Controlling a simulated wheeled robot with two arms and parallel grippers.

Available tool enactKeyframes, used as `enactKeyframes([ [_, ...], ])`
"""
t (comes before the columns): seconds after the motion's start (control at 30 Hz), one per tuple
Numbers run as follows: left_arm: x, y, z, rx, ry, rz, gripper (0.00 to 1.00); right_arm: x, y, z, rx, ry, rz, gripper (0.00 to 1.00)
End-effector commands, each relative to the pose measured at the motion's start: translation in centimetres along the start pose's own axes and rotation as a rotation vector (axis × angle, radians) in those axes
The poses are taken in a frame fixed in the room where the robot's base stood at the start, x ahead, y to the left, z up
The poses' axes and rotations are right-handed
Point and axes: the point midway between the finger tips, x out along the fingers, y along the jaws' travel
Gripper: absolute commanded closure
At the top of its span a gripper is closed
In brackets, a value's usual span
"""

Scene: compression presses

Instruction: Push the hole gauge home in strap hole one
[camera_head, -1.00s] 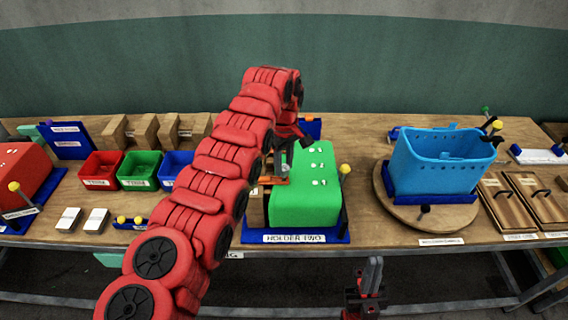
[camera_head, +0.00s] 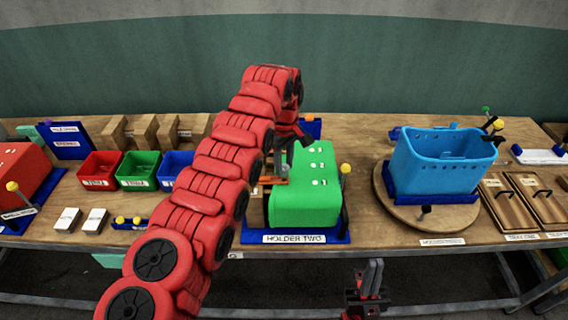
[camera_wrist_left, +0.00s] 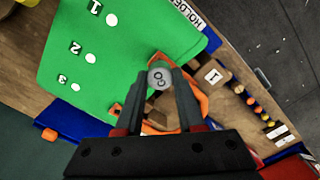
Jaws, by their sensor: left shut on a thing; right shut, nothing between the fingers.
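The hole gauge (camera_wrist_left: 159,76) shows in the left wrist view as a grey round end marked GO. It sits between the fingertips of my left gripper (camera_wrist_left: 160,90), which is shut on it. The gauge is beside the edge of the green block (camera_head: 318,205), over an orange part (camera_wrist_left: 205,102). The green block also shows in the left wrist view (camera_wrist_left: 115,50), with white spots numbered 1, 2 and 3. What lies under the gauge is hidden, so I cannot tell how deep it sits or in which hole. My right gripper (camera_head: 371,278) is shut and empty at the front, low.
A wooden block marked 1 (camera_wrist_left: 211,74) is close beside my left fingers. The blue basket (camera_head: 440,165) stands on a round wooden turntable (camera_head: 410,215) at the right. Red (camera_head: 100,172), green (camera_head: 138,170) and blue bins (camera_head: 174,166) stand left of my left arm.

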Motion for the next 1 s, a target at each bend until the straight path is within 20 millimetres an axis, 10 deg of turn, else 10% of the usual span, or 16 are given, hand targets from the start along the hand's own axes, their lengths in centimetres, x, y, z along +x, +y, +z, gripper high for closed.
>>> enactKeyframes([
  [1.0,0.1,0.0,0.0,0.0,0.0,0.0,1.0,-1.1,-0.1,0.2,0.0,0.0,0.0,1.0],
])
